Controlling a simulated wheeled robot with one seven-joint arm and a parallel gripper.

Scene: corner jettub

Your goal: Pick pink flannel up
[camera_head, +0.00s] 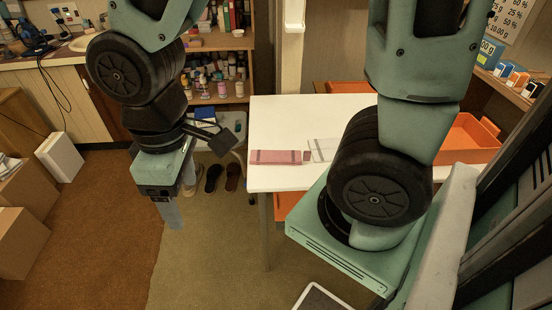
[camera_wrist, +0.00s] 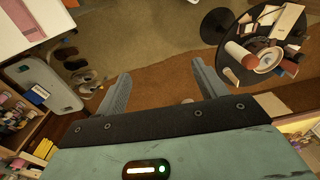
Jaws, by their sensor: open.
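The pink flannel (camera_head: 278,157) lies flat on the white table (camera_head: 280,115) near its front left edge, with darker bands near its ends. Part of it also shows at the top left of the wrist view (camera_wrist: 24,20). My gripper (camera_head: 178,205) hangs to the left of the table over the floor, apart from the flannel. In the wrist view my gripper (camera_wrist: 160,85) has its fingers spread wide with nothing between them.
A pale grey and white cloth (camera_head: 324,150) lies right of the flannel. Orange trays (camera_head: 468,138) stand at the table's right. Shelves with bottles (camera_head: 212,82) are behind, shoes (camera_head: 222,178) on the floor. In the wrist view, a round dark table (camera_wrist: 262,60) holds clutter.

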